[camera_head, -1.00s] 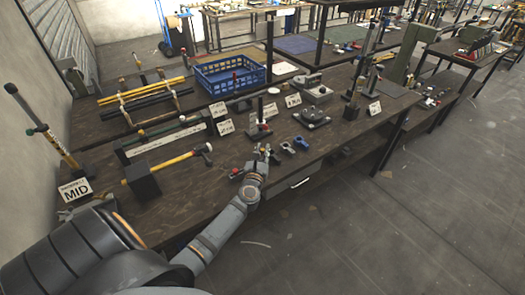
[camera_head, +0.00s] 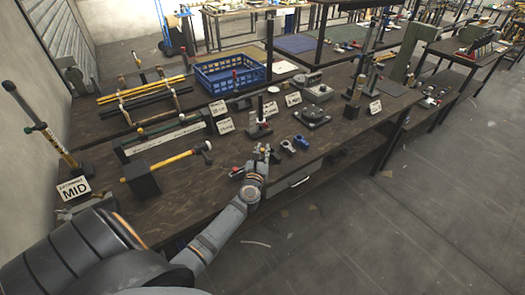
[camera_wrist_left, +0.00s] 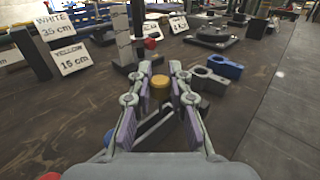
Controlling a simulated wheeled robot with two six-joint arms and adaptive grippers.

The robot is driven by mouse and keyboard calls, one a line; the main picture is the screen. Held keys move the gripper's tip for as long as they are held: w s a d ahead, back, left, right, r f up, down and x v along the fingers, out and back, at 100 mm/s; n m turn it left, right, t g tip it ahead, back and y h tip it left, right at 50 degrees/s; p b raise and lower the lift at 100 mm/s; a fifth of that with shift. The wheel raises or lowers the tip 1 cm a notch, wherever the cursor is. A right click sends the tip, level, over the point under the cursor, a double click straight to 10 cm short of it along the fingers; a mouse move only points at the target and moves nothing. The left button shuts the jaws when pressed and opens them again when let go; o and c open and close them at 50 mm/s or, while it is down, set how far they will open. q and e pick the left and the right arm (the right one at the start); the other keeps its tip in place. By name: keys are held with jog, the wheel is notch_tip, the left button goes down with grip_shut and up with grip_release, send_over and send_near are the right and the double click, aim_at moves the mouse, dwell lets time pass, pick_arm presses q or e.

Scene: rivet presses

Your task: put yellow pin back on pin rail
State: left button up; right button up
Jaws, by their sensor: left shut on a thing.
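My left gripper (camera_head: 263,152) is low over the front part of the bench, left of the clamps. In the left wrist view its two fingers (camera_wrist_left: 159,92) are closed around the yellow pin (camera_wrist_left: 159,87), a short cylinder with its round end showing between the fingertips. The pin's lower part is hidden by the fingers. A long low rail with a pale front strip (camera_head: 168,136) lies to the left of the gripper, farther back; I cannot tell surely that it is the pin rail. My right gripper is not in view.
A blue clamp (camera_wrist_left: 225,66) and a grey clamp (camera_wrist_left: 208,80) lie just right of the gripper. A grey upright post (camera_wrist_left: 121,38) and a "YELLOW 15 cm" sign (camera_wrist_left: 71,58) stand ahead left. A hammer on a block (camera_head: 143,180) is left; a blue crate (camera_head: 230,76) is behind.

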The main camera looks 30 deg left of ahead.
aim_at(263, 159)
pick_arm(q)
jog(key=shift+f+b, duration=1.5)
jog(key=shift+f, duration=0.15)
jog(key=o, duration=0.8)
jog(key=shift+o, duration=0.2)
jog(key=v, duration=1.2)
